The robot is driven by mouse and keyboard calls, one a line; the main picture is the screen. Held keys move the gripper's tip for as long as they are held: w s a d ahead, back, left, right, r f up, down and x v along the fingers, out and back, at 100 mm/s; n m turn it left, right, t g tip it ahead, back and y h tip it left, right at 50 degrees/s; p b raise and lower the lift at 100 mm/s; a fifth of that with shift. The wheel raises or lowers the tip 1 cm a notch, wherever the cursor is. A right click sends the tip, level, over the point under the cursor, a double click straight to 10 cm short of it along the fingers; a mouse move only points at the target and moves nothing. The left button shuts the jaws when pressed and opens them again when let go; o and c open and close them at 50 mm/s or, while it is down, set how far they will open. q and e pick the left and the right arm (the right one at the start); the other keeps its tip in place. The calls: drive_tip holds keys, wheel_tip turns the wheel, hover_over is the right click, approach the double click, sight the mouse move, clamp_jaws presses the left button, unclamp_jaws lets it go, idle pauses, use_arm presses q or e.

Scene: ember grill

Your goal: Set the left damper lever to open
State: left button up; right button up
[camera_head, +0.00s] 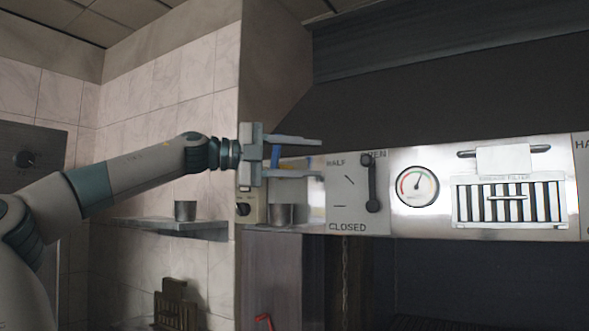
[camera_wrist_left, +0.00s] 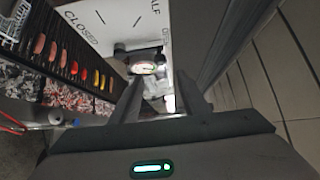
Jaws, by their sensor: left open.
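The left damper plate (camera_head: 342,190) is pale, marked HALF, OPEN and CLOSED, on the steel front in the head view. Its dark lever (camera_head: 370,185) stands nearly upright, with its upper end at the word OPEN, partly covering it. My left gripper (camera_head: 318,158) is open and empty, its fingers pointing right, to the left of the lever and apart from it. In the left wrist view, the plate (camera_wrist_left: 105,22) lies beyond the open fingers (camera_wrist_left: 160,90); a dark bar there seems to be the lever. My right gripper is in neither view.
A round gauge (camera_head: 416,187) and a slotted grease filter (camera_head: 510,203) sit right of the plate. The dark hood (camera_head: 450,110) overhangs above.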

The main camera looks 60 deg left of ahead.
use_arm(q)
drive_tip(key=shift+v, duration=1.35)
